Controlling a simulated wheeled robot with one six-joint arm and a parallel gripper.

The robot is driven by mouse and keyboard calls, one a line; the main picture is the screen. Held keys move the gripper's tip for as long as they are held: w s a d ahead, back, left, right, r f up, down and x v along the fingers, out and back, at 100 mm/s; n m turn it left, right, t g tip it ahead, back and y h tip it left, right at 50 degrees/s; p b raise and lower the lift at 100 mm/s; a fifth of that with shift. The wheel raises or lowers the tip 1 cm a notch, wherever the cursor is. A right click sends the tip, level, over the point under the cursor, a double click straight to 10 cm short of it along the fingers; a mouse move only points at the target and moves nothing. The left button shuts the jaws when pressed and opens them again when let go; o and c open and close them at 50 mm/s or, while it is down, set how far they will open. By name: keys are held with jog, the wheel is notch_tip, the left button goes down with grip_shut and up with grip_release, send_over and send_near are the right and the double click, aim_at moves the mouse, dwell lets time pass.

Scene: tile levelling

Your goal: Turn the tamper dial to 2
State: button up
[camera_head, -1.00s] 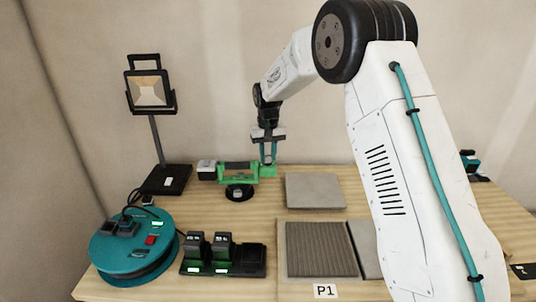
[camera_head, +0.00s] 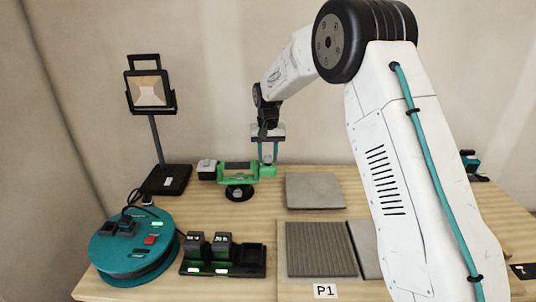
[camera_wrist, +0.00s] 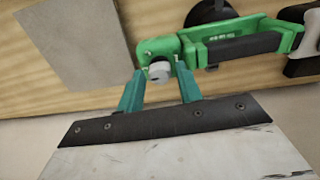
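The green tamper (camera_head: 238,173) with a dark handle grip and round black base stands at the back of the table. It also shows in the wrist view (camera_wrist: 225,48). Its dial, a small grey knob (camera_wrist: 159,71), is at the tamper's end; its setting is not readable. My gripper (camera_head: 268,160) is above the tamper's right end, pointing down. In the wrist view my gripper (camera_wrist: 160,78) has its teal fingers apart, with the dial showing between the fingertips and a gap on each side. It holds nothing.
A grey tile (camera_head: 315,190) lies right of the tamper, with a ribbed tile bed (camera_head: 320,249) in front. A work lamp (camera_head: 150,92), teal cable reel (camera_head: 133,250) and charger with batteries (camera_head: 225,262) stand at left. A wall is close behind.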

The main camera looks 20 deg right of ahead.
aim_at(268, 156)
jog(key=shift+o, duration=0.6)
notch_tip(268, 156, up, 8)
jog(key=shift+f, duration=0.1)
